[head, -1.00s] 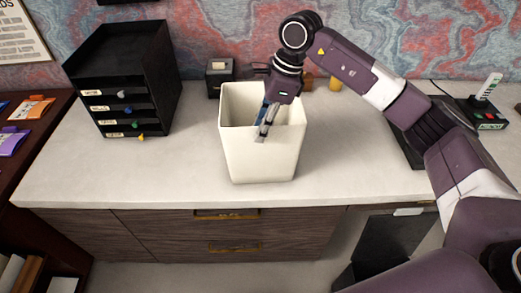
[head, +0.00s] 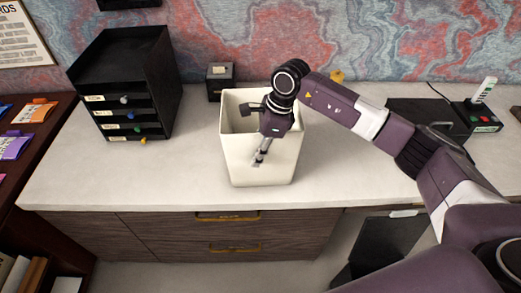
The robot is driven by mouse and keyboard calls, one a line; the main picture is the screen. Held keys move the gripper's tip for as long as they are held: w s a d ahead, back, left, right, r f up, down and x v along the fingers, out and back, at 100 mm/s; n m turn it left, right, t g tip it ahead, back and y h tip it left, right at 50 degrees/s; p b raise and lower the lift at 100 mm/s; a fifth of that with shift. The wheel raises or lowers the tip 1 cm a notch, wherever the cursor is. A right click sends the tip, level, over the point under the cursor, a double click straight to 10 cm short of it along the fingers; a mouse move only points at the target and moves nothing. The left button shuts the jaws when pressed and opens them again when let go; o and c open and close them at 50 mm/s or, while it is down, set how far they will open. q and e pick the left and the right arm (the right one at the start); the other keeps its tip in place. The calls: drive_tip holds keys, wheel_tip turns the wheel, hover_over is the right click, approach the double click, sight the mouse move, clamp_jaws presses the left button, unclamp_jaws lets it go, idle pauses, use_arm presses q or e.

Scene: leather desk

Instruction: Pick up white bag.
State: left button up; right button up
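The white bag (head: 241,165) looks like a tall open-topped cream-white bin and stands upright on the pale desktop. My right gripper (head: 258,158) points down at its front side, with the fingers showing against the outer front wall. The wrist above hides part of the opening and the front rim. The fingers look close together, but I cannot tell whether they are shut, or whether they touch the wall or the rim. My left gripper is not in view.
A black drawer unit (head: 127,75) stands to the left, and a small black box (head: 220,80) stands behind the bag. At the right are a dark flat pad (head: 405,104) and a device with coloured buttons (head: 478,117). The desktop left of the bag is clear.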

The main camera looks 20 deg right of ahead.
drive_tip(key=shift+f+b, duration=0.25)
drive_tip(key=shift+b, duration=0.15)
idle(0.5)
clamp_jaws()
